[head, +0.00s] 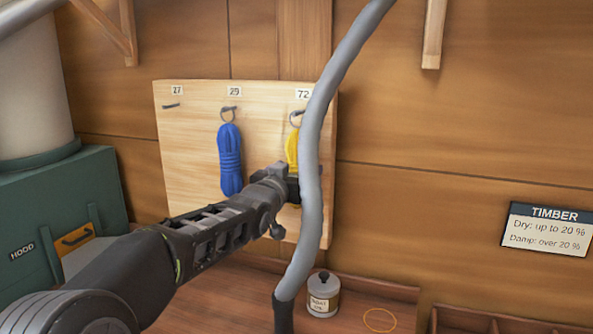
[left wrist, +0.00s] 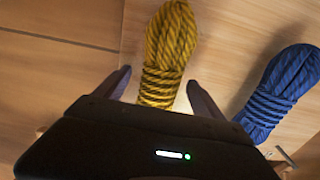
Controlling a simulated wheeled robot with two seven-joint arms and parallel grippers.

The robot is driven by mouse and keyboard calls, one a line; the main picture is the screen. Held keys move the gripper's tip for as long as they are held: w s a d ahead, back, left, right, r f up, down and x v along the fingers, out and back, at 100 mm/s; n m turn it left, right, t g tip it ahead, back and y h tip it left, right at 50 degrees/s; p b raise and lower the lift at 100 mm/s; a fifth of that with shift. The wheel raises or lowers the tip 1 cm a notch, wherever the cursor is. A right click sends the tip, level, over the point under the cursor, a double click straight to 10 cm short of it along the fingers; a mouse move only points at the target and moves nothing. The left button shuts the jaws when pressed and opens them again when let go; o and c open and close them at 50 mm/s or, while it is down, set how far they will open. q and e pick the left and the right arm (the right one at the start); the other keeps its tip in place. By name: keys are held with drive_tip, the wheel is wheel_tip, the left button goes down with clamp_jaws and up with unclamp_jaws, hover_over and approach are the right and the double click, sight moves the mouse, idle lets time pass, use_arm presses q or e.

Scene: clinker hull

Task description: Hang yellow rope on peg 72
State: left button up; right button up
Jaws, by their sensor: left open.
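The yellow rope (head: 292,150) is a bound coil. Its ring (head: 296,118) appears to hang on the peg under label 72 (head: 303,93), with the grey hose hiding part of the coil. The fingers show in the left wrist view (left wrist: 159,78). My right gripper is not in view.
A blue rope (head: 229,160) hangs on peg 29, left of the yellow one; peg 27 (head: 170,105) is bare. The grey hose (head: 315,150) crosses in front of the board's right side. A jar (head: 323,294) stands on the bench below.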

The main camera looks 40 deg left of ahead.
use_arm(q)
drive_tip(key=b+v, duration=0.1)
drive_tip(key=v, duration=0.6)
drive_tip(key=shift+s, duration=0.3)
drive_tip(key=shift+d+r, duration=0.1)
